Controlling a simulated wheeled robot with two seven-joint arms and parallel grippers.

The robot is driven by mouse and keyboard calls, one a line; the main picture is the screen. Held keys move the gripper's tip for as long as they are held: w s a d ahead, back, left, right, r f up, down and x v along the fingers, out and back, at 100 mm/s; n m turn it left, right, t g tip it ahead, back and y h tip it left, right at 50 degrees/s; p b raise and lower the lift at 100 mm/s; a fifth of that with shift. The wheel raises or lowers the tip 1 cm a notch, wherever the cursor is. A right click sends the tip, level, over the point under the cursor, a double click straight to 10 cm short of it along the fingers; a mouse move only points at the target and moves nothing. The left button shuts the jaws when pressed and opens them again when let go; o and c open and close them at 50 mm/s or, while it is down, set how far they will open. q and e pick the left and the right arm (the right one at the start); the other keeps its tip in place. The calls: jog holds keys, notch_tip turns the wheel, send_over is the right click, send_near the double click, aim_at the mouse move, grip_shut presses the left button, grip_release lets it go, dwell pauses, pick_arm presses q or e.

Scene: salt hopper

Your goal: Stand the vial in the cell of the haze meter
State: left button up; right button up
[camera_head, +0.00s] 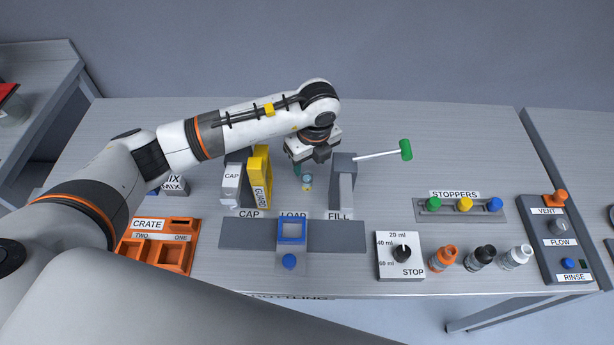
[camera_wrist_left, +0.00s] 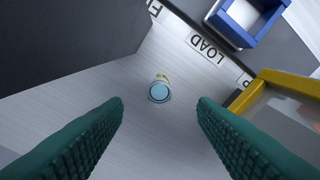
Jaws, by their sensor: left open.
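The vial (camera_head: 307,183) is small and pale with a light blue round top. It stands upright on the table between the yellow guard and the grey FILL block. In the left wrist view the vial (camera_wrist_left: 159,92) is seen from above, ahead of and between the fingers, with a small yellow mark beside it. My left gripper (camera_head: 302,168) points down just behind and above the vial. Its teal fingers (camera_wrist_left: 160,125) are open and apart from the vial. I cannot make out the haze meter in either view. My right gripper is not in view.
The yellow guard (camera_head: 260,165) and CAP block (camera_head: 231,185) stand left of the vial, the FILL block (camera_head: 343,185) with its green-ended lever (camera_head: 405,149) right. The blue LOAD holder (camera_head: 291,243) is in front. An orange crate (camera_head: 187,223) is left, stoppers (camera_head: 465,204) right. The back is clear.

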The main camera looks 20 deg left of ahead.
aim_at(307, 175)
pick_arm(q)
jog(key=shift+w+a+f, duration=0.1)
jog(key=shift+f, duration=0.25)
jog(key=f, duration=0.1)
jog(key=f+p, duration=0.2)
jog(key=shift+w+a+f, duration=0.2)
jog(key=shift+a+f, duration=0.05)
jog(key=shift+f, duration=0.55)
jog(key=c, duration=1.1)
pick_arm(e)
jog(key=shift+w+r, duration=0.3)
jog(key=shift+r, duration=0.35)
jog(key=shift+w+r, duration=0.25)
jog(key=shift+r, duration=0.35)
pick_arm(q)
jog(key=shift+w, duration=0.1)
jog(key=shift+c, duration=0.2)
